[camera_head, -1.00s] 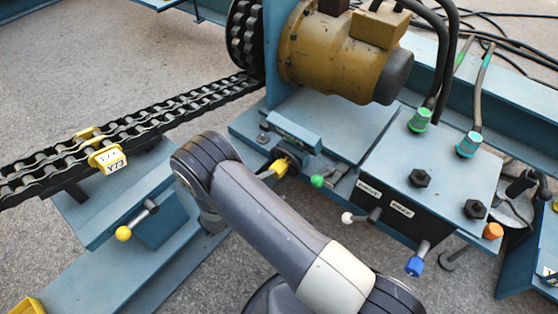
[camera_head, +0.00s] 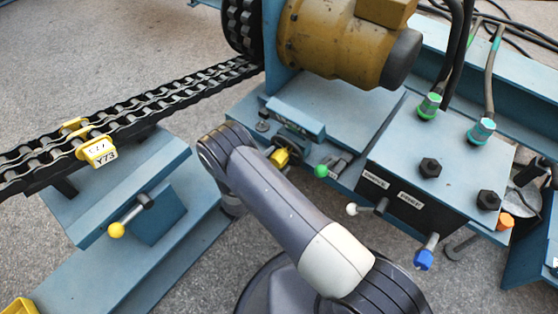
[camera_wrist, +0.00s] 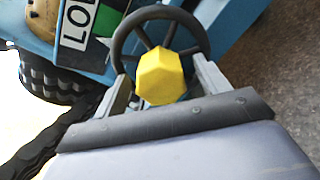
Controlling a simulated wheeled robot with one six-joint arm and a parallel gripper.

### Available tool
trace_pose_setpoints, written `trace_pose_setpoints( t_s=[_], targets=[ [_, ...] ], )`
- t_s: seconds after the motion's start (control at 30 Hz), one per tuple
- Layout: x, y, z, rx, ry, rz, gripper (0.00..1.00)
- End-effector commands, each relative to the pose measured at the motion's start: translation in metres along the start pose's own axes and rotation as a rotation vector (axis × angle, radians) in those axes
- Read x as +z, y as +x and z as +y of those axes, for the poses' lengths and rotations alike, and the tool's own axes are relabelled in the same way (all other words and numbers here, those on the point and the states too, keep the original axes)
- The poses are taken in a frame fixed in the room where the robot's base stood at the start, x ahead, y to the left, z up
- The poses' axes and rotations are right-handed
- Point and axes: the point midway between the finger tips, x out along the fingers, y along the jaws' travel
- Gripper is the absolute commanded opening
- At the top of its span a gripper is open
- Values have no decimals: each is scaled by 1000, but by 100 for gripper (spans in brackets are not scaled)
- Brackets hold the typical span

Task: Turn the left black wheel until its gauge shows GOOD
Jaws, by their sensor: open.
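A black wheel (camera_wrist: 118,45) with spokes and a yellow faceted hub (camera_wrist: 160,78) fills the upper middle of the wrist view. In the head view the black wheel (camera_head: 294,148) and its yellow hub (camera_head: 279,158) show small, just right of my arm. My gripper (camera_wrist: 160,70) is open, with one finger on each side of the hub, overlapping the wheel's lower rim in the picture. I cannot tell whether the fingers touch it. A white gauge plate (camera_wrist: 75,25) with the letters "LO" and a green patch lies behind the wheel, partly cut off; no pointer is readable.
A blue machine carries a yellow-brown motor (camera_head: 335,40). A black-fronted box (camera_head: 400,195) with white-knobbed and blue-knobbed levers stands right of my arm. A chain (camera_head: 130,115) with a yellow tag (camera_head: 97,151) and a yellow-balled lever (camera_head: 117,230) lie left.

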Motion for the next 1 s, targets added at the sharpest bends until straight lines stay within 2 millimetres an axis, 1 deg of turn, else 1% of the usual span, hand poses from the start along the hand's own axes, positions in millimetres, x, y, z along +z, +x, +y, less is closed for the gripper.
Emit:
trace_pose_setpoints(
  t_s=[0.03,0.2,0.47,1.0],
  targets=[
    [-1,6,-1,-1,1,-2,70],
    [0,15,0,0,0,-1,70],
    [0,16,0,1,0,0,70],
    [0,16,0,0,0,0,27]
  ],
)
